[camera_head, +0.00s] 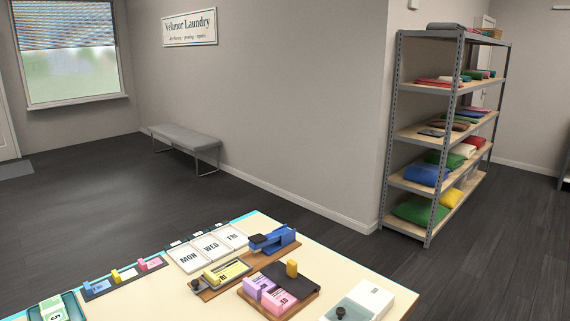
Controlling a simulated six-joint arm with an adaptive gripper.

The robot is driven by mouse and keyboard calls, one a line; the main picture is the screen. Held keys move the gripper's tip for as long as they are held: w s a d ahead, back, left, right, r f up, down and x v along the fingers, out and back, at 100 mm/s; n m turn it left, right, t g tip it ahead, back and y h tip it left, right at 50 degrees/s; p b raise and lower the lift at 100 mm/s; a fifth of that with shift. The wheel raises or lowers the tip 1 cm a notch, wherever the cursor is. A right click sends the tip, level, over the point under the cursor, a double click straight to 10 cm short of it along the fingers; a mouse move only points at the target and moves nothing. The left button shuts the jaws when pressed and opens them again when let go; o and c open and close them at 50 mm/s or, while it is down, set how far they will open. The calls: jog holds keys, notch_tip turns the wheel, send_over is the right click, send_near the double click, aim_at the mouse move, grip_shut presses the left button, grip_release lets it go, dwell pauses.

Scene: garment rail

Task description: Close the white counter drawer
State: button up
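The cream counter (120,297) fills the bottom of the view, with its top seen from above. I cannot make out a white drawer for certain, and the counter's near side is out of view. A pale, flat, box-like thing (352,303) with a small dark knob (340,312) lies at the counter's right end, cut by the bottom edge. I cannot tell whether it is part of a drawer, or whether any drawer is open or shut. My gripper is not in view.
Day cards (210,251), a blue stapler-like tool (272,240), a yellow ticket holder (226,272), a dark tray (301,277) with pink and purple blocks, and a teal tray (72,307) crowd the counter. A shelf rack (399,130) and bench (185,137) stand beyond. Open floor lies left.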

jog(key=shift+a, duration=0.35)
